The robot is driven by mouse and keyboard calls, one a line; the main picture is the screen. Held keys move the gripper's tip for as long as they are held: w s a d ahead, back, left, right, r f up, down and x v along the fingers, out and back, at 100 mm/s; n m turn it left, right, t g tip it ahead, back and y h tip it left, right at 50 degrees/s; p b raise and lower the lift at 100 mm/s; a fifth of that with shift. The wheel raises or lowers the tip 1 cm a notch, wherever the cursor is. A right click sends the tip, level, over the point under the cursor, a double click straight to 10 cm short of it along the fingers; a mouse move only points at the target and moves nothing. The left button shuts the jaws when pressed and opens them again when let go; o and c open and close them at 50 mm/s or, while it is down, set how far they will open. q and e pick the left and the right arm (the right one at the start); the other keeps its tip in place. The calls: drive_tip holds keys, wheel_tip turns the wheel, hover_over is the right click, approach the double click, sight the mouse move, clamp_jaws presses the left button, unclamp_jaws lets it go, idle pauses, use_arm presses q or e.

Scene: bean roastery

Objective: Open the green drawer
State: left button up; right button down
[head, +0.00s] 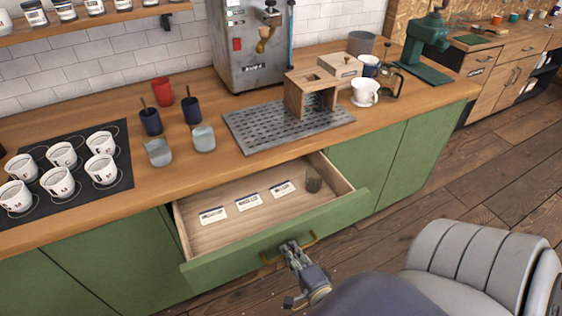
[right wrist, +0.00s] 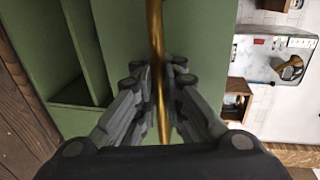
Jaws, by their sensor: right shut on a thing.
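The green drawer (head: 345,208) stands pulled well out from under the wooden counter. Its light wooden inside shows three white labelled cards (head: 248,202) in a row and a small dark glass (head: 313,180) near the right back corner. A brass bar handle (head: 270,259) is on its front; the handle also shows in the right wrist view (right wrist: 155,40). My right gripper (head: 293,250) is at the middle of the drawer front, its fingers shut around the handle bar. In the right wrist view the bar runs between both fingers (right wrist: 160,95). My left gripper is in neither view.
On the counter are a black mat (head: 121,165) with several white cups, blue and red cups, a metal drip tray (head: 250,140), a steel machine (head: 240,75) and a wooden box (head: 300,100). A grey rounded chair-like shape (head: 470,265) is at the lower right. Wooden floor shows on the right.

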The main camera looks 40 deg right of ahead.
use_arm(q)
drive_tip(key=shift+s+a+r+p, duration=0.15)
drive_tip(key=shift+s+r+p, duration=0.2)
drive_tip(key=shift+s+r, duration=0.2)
use_arm(e)
drive_tip(key=shift+f+v, duration=0.2)
drive_tip(key=shift+v, duration=1.05)
drive_tip(key=shift+f+v, duration=0.2)
drive_tip(key=shift+v, duration=1.05)
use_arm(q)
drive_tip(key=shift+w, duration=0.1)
use_arm(e)
drive_tip(key=c, duration=2)
unclamp_jaws()
drive_tip(key=shift+s, duration=0.15)
drive_tip(key=v, duration=1.2)
